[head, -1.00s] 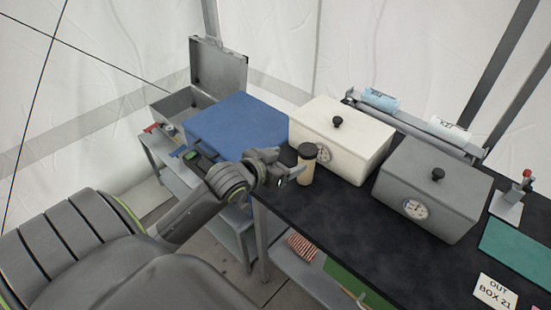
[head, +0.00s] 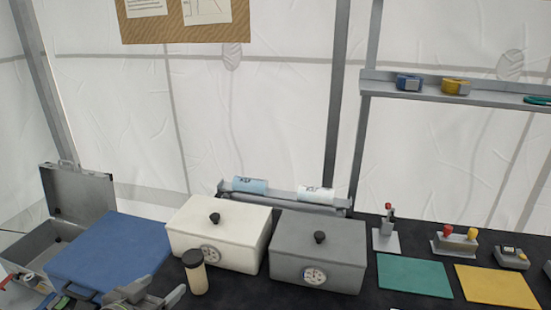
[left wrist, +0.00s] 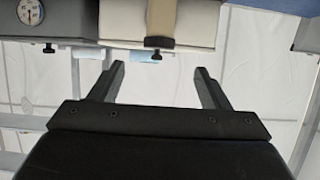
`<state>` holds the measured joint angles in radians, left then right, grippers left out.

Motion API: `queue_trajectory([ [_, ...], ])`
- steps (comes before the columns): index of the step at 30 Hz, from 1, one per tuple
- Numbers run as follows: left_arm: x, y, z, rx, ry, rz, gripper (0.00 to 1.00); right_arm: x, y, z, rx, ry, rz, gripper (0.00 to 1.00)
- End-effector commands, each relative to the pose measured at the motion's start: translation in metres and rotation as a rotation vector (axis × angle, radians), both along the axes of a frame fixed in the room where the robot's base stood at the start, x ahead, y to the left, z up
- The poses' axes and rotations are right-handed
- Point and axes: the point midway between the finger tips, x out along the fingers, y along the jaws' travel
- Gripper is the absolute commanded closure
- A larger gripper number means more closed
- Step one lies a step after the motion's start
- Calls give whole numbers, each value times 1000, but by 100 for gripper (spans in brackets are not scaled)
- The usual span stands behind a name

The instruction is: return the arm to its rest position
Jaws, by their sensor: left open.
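My left gripper (head: 172,298) shows at the lower edge of the head view, just left of a tan jar with a dark lid (head: 197,275). Most of my left arm is cut off by the frame's bottom edge. In the left wrist view, my left gripper (left wrist: 162,82) has its two fingers spread apart with nothing between them. That view looks upside down; the tan jar (left wrist: 160,18) stands beyond the fingertips, before the white box (left wrist: 122,22). My right gripper is in neither view.
A white lidded box (head: 222,236) and a grey lidded box (head: 318,252), each with a dial, stand behind and right of the jar. A blue case (head: 110,250) and an open grey metal case (head: 80,193) are left. Green (head: 413,277) and yellow (head: 497,288) mats lie right.

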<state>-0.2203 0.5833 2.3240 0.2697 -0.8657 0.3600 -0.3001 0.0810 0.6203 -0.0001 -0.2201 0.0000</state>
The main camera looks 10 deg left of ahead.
Motion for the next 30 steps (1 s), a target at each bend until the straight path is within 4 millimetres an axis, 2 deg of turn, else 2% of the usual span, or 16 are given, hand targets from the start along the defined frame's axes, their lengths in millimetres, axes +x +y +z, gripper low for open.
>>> queue_trajectory([
  [2, -11, 0, -14, 10, 48, 20, 30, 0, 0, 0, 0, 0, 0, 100],
  [5, -41, -2, -46, 38, 173, 66, 30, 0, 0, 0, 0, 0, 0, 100],
  [9, -102, -6, -93, 88, 410, 132, 30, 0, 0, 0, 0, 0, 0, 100],
  [13, -156, -12, -120, 115, 607, 171, 30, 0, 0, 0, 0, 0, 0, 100],
  [18, -222, -25, -140, 122, 844, 201, 30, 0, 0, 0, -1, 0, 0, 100],
  [26, -203, -16, -210, 125, 872, 194, 30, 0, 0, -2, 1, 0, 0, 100],
  [30, -199, -12, -257, 119, 891, 192, 30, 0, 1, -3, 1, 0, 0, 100],
])
